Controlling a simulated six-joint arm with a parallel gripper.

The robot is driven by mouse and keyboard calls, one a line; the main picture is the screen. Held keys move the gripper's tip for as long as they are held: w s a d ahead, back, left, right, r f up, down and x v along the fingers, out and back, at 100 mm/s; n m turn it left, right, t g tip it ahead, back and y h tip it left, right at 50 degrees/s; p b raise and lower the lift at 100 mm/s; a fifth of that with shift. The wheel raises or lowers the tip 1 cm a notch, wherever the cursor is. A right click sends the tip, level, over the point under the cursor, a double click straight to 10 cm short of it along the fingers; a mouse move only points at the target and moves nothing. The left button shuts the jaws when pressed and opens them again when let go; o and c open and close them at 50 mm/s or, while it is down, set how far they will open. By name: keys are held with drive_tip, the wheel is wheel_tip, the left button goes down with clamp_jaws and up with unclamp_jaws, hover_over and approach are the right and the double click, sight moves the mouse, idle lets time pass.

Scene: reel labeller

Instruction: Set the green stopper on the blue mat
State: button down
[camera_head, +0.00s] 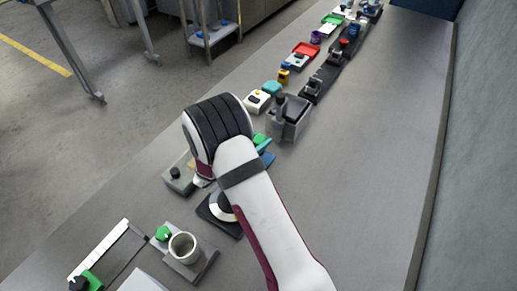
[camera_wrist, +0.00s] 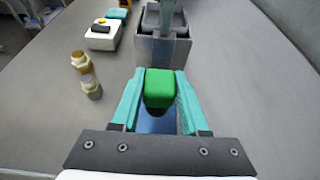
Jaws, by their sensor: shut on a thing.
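The green stopper (camera_wrist: 160,88) is a rounded green block between the teal fingers of my gripper (camera_wrist: 160,78) in the wrist view. The gripper is shut on it, one finger on each side. The blue mat (camera_wrist: 156,124) shows just below the stopper and between the fingers. In the head view a blue edge of the mat (camera_head: 267,160) shows beside my wrist, and my arm hides the rest. I cannot tell whether the stopper touches the mat or hangs over it.
A grey open bin (camera_wrist: 165,48) stands just beyond the stopper. A white box with a yellow button (camera_wrist: 104,34) is farther back. The bench (camera_head: 355,165) is clear to the right.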

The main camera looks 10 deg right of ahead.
drive_tip(key=shift+a+f, duration=0.1)
drive_tip(key=shift+f, duration=1.9)
drive_tip(key=shift+f, duration=0.1)
drive_tip(key=shift+c, duration=2.1)
unclamp_jaws()
